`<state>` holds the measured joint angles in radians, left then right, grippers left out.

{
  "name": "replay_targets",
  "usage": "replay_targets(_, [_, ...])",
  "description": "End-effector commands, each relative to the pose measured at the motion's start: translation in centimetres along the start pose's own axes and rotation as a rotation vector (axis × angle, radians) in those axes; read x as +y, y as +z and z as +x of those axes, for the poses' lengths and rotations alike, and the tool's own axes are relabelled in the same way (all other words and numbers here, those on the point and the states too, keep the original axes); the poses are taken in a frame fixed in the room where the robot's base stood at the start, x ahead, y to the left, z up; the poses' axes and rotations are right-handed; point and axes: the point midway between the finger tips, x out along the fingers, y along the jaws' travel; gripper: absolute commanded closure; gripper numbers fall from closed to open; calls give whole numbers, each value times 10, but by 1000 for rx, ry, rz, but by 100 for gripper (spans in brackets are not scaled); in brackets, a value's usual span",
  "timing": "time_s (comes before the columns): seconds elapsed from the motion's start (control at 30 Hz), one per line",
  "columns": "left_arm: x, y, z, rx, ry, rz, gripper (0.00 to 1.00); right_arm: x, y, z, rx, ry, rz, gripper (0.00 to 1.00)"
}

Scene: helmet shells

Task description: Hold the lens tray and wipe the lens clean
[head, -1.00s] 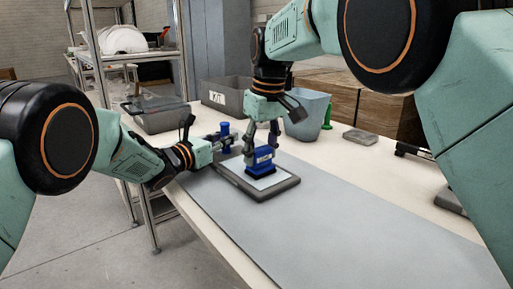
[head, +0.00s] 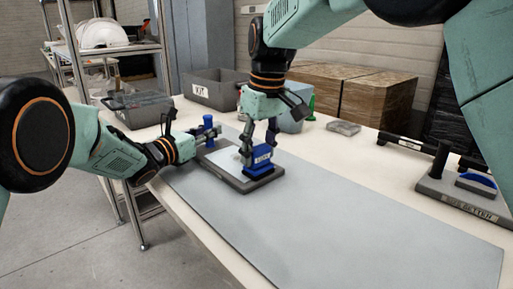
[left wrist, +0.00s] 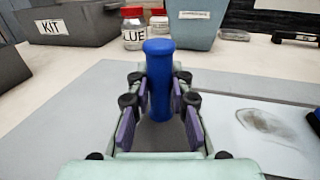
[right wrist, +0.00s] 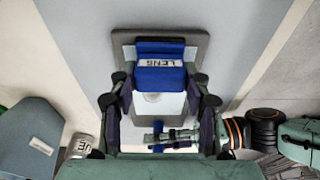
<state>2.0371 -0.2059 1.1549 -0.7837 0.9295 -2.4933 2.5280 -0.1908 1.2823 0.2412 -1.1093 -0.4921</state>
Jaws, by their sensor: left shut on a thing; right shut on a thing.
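The grey lens tray (head: 247,187) lies flat on the mat, with a pale lens (head: 222,160) in it. A brown-grey smudge (left wrist: 265,124) shows on the lens in the left wrist view. My left gripper (head: 198,138) is shut on the upright blue post (left wrist: 159,72) at the tray's far left. My right gripper (head: 260,143) points down and is shut on a blue block (head: 260,165) with a white label. The block is over the tray's near right end; in the right wrist view the block (right wrist: 160,75) hides part of the lens.
A grey KIT bin (head: 213,92), another grey bin (head: 143,112) and a blue-grey bin (head: 291,122) stand behind. A red-lidded jar (left wrist: 133,28) is beyond the post. A fixture (head: 462,190) with a blue piece is at right. The mat (head: 340,215) is clear in front.

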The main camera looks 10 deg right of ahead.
Motion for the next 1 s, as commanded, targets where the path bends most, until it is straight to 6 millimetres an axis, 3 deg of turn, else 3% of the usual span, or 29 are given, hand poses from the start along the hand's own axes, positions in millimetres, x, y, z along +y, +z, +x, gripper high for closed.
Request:
replay_targets(0.17, [1,1,0,-3,2,0,100,0,-1,2,-4,-1,0,77])
replay_targets(1.0, [0,1,0,-2,-1,1,100,0,-51,10,-2,-1,-2,77])
